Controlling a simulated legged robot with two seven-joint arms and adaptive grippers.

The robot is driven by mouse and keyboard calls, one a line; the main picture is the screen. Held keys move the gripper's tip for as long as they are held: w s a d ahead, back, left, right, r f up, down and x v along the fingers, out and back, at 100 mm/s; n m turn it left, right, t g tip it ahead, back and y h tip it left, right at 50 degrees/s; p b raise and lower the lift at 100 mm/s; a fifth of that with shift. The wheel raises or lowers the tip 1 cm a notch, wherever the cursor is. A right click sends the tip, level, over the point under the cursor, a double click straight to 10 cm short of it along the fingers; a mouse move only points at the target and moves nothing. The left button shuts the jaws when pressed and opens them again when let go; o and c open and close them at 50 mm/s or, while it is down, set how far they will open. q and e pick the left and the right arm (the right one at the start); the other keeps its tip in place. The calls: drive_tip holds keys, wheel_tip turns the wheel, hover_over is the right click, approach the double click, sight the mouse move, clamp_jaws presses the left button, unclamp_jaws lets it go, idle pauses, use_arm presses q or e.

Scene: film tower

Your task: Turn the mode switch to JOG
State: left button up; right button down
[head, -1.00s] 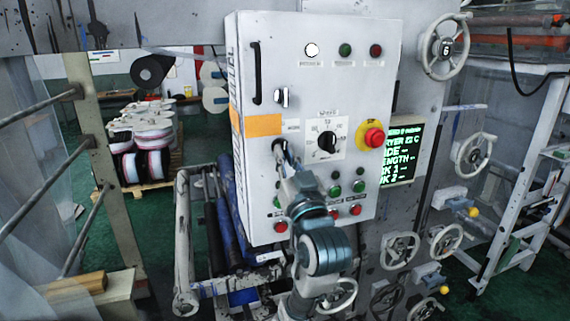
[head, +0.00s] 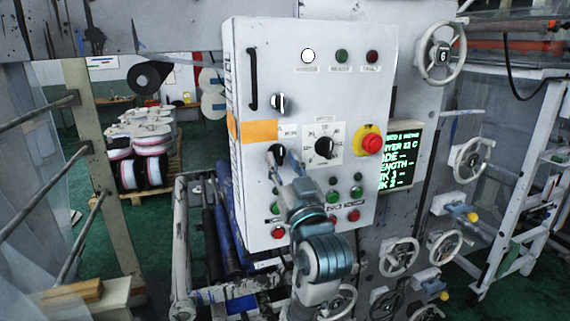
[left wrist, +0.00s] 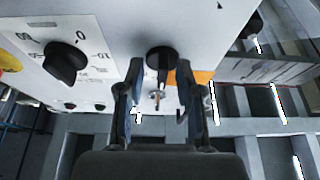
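The mode switch (head: 277,152) is a black rotary knob on the white control panel (head: 300,95), left of the larger dial and below an orange label. It also shows in the left wrist view (left wrist: 162,57). My left gripper (head: 284,164) is at the switch; in the left wrist view (left wrist: 158,92) its two fingers are spread, one on each side of the knob's line, with a gap between them. They hold nothing. Contact with the knob cannot be made out. Which position the switch points to is not readable. My right gripper is not in view.
A black dial knob (head: 324,147) on a marked plate is close right of the switch. A red emergency button (head: 371,144) is farther right. Another small switch (head: 278,103) is above. Green and red push buttons line the lower panel near my left arm.

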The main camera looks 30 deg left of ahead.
use_arm(q)
drive_tip(key=v, duration=1.2)
drive_tip(key=shift+w, duration=0.15)
drive_tip(key=shift+w+f, duration=0.1)
drive_tip(key=shift+f, duration=0.05)
